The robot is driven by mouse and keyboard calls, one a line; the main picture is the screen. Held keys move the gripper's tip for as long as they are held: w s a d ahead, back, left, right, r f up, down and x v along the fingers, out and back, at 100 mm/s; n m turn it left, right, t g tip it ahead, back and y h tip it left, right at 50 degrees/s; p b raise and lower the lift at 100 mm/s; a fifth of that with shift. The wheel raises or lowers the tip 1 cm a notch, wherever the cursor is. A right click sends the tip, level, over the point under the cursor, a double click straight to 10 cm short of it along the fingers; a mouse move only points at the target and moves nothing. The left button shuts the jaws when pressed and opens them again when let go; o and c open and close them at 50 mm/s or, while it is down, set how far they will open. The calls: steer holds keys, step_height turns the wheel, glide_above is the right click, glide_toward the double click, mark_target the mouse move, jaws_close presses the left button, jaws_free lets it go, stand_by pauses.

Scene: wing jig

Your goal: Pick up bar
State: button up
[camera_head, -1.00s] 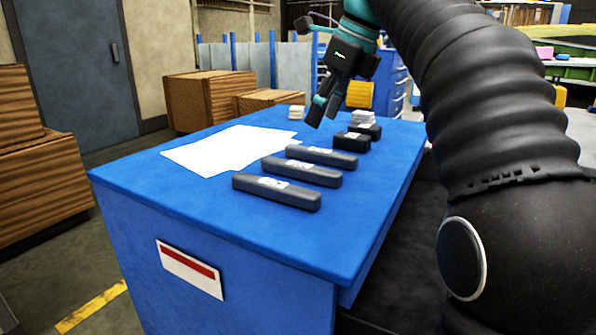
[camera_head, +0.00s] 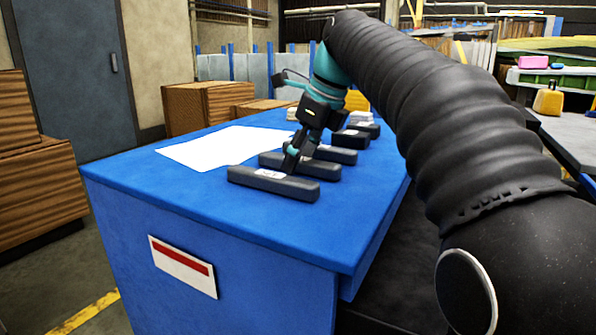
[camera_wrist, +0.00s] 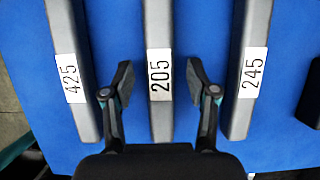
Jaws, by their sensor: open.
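The nearest bar (camera_head: 273,184) and the farther bar (camera_head: 338,155) lie on either side.
The blue table (camera_head: 190,205) also holds white paper sheets (camera_head: 215,149) left of the bars. Shorter dark blocks (camera_head: 350,138) and small white stacks (camera_head: 361,117) stand toward the back. Wooden crates (camera_head: 205,103) stand behind the table.

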mark_target(303, 158)
jaws_close()
steer(key=shift+r, duration=0.15)
steer(key=shift+r+p, duration=0.3)
steer(key=r, duration=0.1)
steer(key=r+p, duration=0.1)
steer(key=r, duration=0.2)
steer(key=shift+d+p, duration=0.3)
steer(key=shift+p, duration=0.1)
steer(key=s+d+r+p, duration=0.1)
steer(key=s+d+r, duration=0.1)
steer(key=d, duration=0.3)
steer(key=s+d+r+p, duration=0.1)
steer(key=d+r, duration=0.3)
steer(key=d, duration=0.1)
steer(key=shift+s+d, duration=0.15)
steer(key=shift+s, duration=0.2)
